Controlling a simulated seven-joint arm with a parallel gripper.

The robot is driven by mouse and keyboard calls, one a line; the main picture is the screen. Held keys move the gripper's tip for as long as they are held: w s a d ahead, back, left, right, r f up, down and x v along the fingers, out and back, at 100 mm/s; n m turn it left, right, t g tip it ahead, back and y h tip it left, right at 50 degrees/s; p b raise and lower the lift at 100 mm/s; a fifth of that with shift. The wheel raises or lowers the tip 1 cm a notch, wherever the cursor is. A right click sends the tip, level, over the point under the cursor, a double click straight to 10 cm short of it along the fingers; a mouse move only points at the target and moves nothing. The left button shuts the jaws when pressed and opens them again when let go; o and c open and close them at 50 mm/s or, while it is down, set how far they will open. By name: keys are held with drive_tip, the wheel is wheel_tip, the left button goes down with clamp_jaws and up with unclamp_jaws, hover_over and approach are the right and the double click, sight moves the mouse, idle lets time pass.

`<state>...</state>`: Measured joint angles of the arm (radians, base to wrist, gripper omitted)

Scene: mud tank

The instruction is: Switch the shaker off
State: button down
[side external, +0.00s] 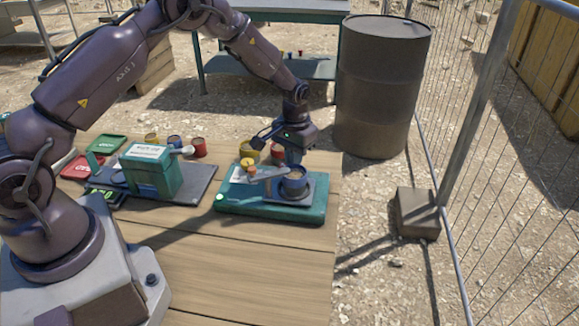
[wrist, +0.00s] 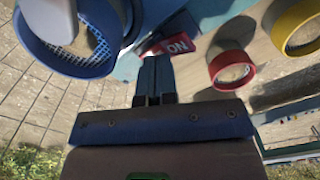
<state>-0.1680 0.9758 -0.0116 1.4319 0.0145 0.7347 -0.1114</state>
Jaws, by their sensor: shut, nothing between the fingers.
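The shaker (side external: 235,207) is a teal, flat-based machine near the right edge of the wooden table, with a small lit spot at its front left corner. A blue sieve ring (side external: 295,186) sits on it; the wrist view shows the ring (wrist: 60,62) with blue mesh at upper left. A red switch part marked "ON" (wrist: 178,44) shows at the top middle of the wrist view. My gripper (wrist: 156,62) is shut and empty, its tips just below the switch in that view; I cannot tell whether they touch it. In the side view my gripper (side external: 293,157) is above and behind the sieve.
Red (wrist: 232,70) and yellow (wrist: 297,25) rings or cups stand close to the right of my fingers. A green box (side external: 152,172) on a dark plate is left of the shaker. A dark barrel (side external: 380,90) and wire fence (side external: 450,110) are beyond the table.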

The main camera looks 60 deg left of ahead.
drive_tip(key=shift+r, duration=3.1)
drive_tip(key=s, duration=0.3)
drive_tip(key=shift+s+d+f+g, duration=0.1)
drive_tip(key=shift+s+d+g, duration=0.2)
drive_tip(key=shift+g, duration=0.1)
drive_tip(key=s+d+r+m+t, duration=0.1)
drive_tip(key=s+d+r+t, duration=0.2)
drive_tip(key=s+r, duration=0.8)
drive_tip(key=s+d+r+m+t, duration=0.2)
drive_tip(key=s+d+r+t, duration=0.1)
drive_tip(key=s+r, duration=0.9)
drive_tip(key=shift+s+d, duration=0.55)
drive_tip(key=shift+s, duration=0.3)
